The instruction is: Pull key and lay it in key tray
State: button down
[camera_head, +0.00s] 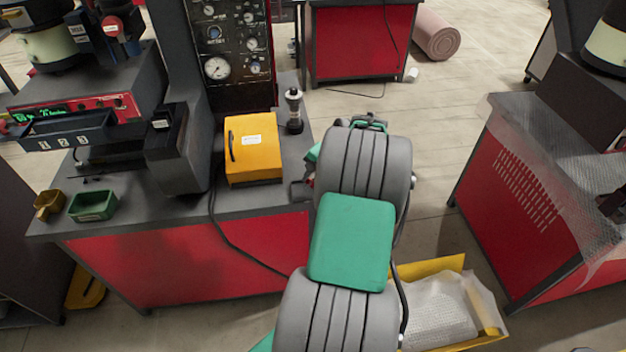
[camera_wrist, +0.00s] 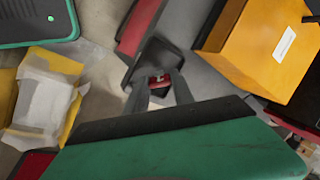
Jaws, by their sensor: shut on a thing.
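My gripper (camera_wrist: 161,76) shows in the wrist view with its two grey fingers closed around a small red-and-white piece (camera_wrist: 158,81). This looks like the key, but its shape is mostly hidden between the fingers. A dark square housing (camera_wrist: 164,57) lies right behind the fingertips; I cannot tell whether the key is still in it. In the head view my arm hides most of the gripper, at the bench's right edge. A small green tray (camera_head: 93,205) and a yellow scoop-like tray (camera_head: 48,204) sit at the bench's front left; no label shows which is the key tray.
A yellow box (camera_head: 253,148) stands on the grey bench top (camera_head: 245,199), with a dark bottle-shaped item (camera_head: 294,110) behind it. A dark grey block (camera_head: 180,150) stands between the box and the trays. A black cable (camera_head: 233,243) hangs over the bench front.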

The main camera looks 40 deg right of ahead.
jog(key=shift+f+b, duration=0.3)
jog(key=shift+f, duration=0.2)
jog(key=c, duration=1)
grip_release()
jog(key=shift+r, duration=0.15)
jog(key=v, duration=0.7)
jog(key=shift+r, duration=0.3)
jog(key=shift+s, duration=0.1)
